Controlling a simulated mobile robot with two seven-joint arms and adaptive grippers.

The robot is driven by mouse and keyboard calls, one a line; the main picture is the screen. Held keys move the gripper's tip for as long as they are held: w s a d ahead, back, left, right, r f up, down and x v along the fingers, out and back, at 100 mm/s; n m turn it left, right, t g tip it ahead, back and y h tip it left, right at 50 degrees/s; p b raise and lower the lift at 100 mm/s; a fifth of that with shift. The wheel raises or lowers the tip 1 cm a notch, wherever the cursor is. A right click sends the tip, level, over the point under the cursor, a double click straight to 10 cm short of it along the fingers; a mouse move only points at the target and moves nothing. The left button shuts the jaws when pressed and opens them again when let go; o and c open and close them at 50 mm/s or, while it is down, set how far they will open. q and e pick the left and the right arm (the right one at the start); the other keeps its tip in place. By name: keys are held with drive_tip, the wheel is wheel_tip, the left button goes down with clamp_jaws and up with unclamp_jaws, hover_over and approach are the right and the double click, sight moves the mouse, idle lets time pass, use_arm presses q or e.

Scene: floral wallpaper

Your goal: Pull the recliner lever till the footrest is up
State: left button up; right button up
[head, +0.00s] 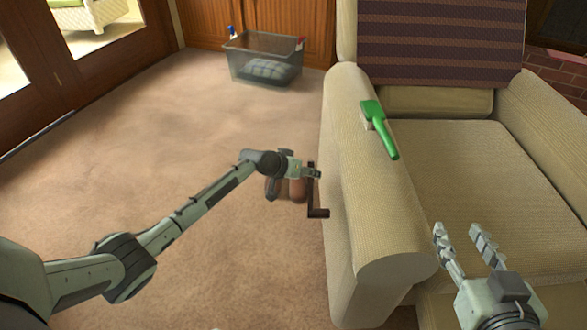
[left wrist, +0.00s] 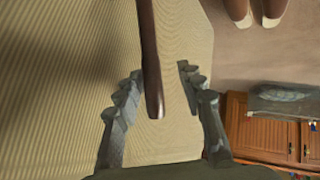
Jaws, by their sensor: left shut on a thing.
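The beige recliner (head: 345,150) fills the right of the head view. Its dark lever (head: 312,197) is on the outer side of the near armrest, and in the left wrist view it shows as a brown bar (left wrist: 151,60). My left gripper (head: 314,174) is at the upper part of the lever; its fingers (left wrist: 160,92) stand on either side of the bar and are shut on it. My right gripper (head: 461,234) is open and empty in front of the seat. The recliner's front is partly hidden behind it, and no raised footrest shows.
A green brush-like thing (head: 378,128) lies on the armrest. Brown slippers with pale tips (left wrist: 252,8) are on the carpet beside the lever. A grey see-through bin (head: 262,72) stands by the wooden cabinet (head: 290,22). The carpet (head: 180,130) left of the chair is mostly clear.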

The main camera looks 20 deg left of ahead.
use_arm(q)
drive_tip(key=v, duration=0.9)
drive_tip(key=shift+a+r, duration=0.2)
drive_tip(key=shift+a, duration=0.25)
drive_tip(key=shift+s, duration=0.1)
